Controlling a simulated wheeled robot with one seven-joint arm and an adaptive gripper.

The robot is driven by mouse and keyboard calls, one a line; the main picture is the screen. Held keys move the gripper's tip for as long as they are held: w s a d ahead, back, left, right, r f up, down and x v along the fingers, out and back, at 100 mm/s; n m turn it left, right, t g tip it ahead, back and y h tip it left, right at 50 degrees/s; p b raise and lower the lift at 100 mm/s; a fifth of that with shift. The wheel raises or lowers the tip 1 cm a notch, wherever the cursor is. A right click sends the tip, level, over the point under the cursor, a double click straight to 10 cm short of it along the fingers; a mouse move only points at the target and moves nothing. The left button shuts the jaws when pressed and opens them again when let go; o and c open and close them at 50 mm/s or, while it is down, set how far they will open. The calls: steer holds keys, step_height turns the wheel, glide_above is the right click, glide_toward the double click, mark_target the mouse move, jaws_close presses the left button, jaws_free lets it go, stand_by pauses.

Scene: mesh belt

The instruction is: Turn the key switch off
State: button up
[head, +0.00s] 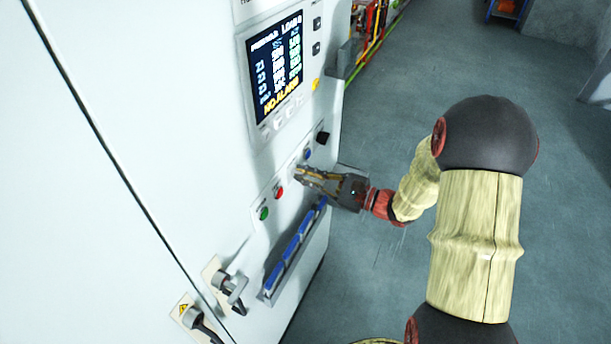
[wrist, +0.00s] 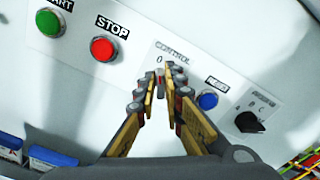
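The key switch (wrist: 161,87) is under the label CONTROL on the pale front panel, between the red and blue buttons. Only a small part of it shows between my fingertips; the key's angle is hidden. The mark 0 shows above it. My gripper (wrist: 163,80) is at the switch, one finger on each side, with a narrow gap between the finger pads. I cannot tell whether the fingers press on the key. In the head view my gripper (head: 300,174) reaches the panel from the right and covers the switch.
A green START button (wrist: 48,22), red STOP button (wrist: 103,48), blue RESET button (wrist: 207,101) and black selector knob (wrist: 249,122) are nearby. A lit screen (head: 275,65) is above. A rack of blue items (head: 295,247) is below. Open floor (head: 400,80) lies right.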

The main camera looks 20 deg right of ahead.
steer(key=o, duration=0.4)
steer(key=shift+c, duration=0.2)
steer(key=shift+s+d, duration=0.1)
steer(key=v, duration=1.1)
steer(key=shift+s+d, duration=0.25)
